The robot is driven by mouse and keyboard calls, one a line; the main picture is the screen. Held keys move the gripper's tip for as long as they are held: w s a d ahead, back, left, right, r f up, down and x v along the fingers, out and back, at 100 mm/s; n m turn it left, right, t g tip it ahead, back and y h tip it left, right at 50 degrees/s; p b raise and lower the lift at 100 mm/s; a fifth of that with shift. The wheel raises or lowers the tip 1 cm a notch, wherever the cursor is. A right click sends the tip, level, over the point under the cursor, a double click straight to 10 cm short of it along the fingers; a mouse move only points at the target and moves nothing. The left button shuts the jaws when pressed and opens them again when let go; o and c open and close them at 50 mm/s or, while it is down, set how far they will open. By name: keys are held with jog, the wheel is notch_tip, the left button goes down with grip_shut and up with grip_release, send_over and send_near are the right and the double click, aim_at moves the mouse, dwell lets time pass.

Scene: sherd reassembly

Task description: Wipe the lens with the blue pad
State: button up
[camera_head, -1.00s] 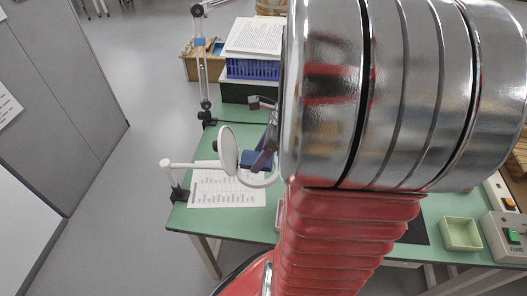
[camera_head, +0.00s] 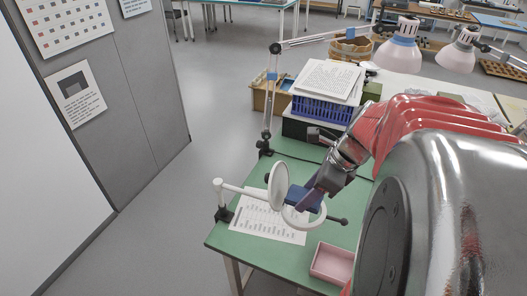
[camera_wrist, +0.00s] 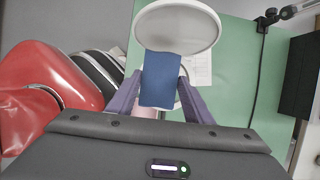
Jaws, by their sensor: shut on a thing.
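The round white-rimmed lens (camera_head: 279,186) stands tilted on a white arm clamped at the left edge of the green table. It also shows in the wrist view (camera_wrist: 182,26), at the top. The blue pad (camera_wrist: 161,82) is between the two purple fingers of my gripper (camera_wrist: 160,92), which is shut on it. In the wrist view the pad's upper end overlaps the lens's lower rim; I cannot tell whether they touch. In the head view my gripper (camera_head: 309,200) and the pad (camera_head: 302,197) are just right of the lens, above a white ring (camera_head: 318,219).
A printed sheet (camera_head: 262,226) lies on the green table (camera_head: 262,257) under the lens. A pink tray (camera_head: 332,262) is near the front. A blue basket (camera_head: 325,111) with papers and a jointed lamp stand (camera_head: 270,95) are behind. My arm covers the right side.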

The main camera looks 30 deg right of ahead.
jog(key=shift+r, duration=1.35)
jog(key=shift+d, duration=0.1)
